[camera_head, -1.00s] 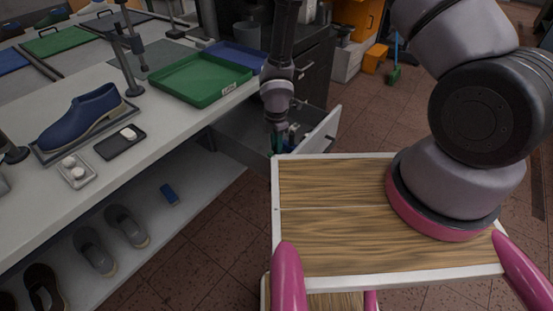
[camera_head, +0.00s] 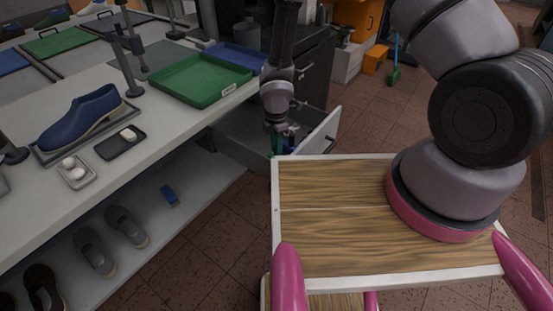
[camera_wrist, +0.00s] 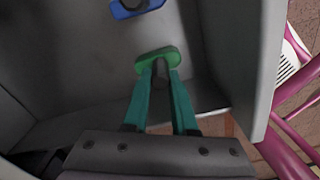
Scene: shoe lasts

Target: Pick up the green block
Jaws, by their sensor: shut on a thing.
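The green block (camera_wrist: 158,60) shows in the wrist view between the tips of my gripper (camera_wrist: 159,70), near the middle of the picture. The two teal fingers are shut on it. Block and fingers are inside an open grey drawer (camera_wrist: 80,110). In the head view my gripper (camera_head: 277,145) reaches down into the drawer (camera_head: 245,135), and the green block cannot be told apart there. Whether the block still touches the drawer floor cannot be told.
A blue object (camera_wrist: 137,7) lies in the drawer beyond the block. Drawer walls stand close on the right. A workbench with a green tray (camera_head: 200,80), a blue tray (camera_head: 235,55) and a blue shoe (camera_head: 82,117) is on the left.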

